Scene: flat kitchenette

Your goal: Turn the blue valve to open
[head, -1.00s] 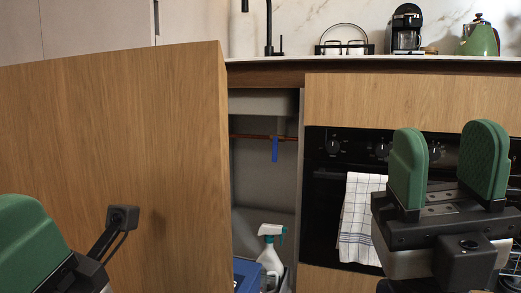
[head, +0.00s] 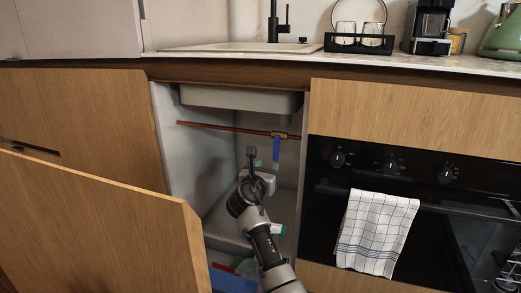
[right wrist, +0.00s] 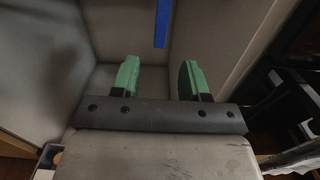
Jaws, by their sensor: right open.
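The blue valve handle (head: 276,149) hangs down from a copper pipe (head: 225,128) inside the open cabinet under the sink. In the right wrist view the blue handle (right wrist: 162,24) shows at the top, beyond the fingertips and between their lines. My right gripper (head: 264,165) reaches into the cabinet, just below the handle. Its two green fingers (right wrist: 157,80) are apart with nothing between them. In the head view the fingers are small and partly hidden by my wrist, so I cannot tell how far they are from the handle. My left gripper is out of view.
The open wooden cabinet door (head: 100,215) stands at the left. The oven (head: 420,200) with a checked towel (head: 376,232) is to the right. A blue box (head: 231,281) and a partly hidden spray bottle (head: 278,229) sit on the cabinet floor. The sink basin (head: 240,99) hangs above.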

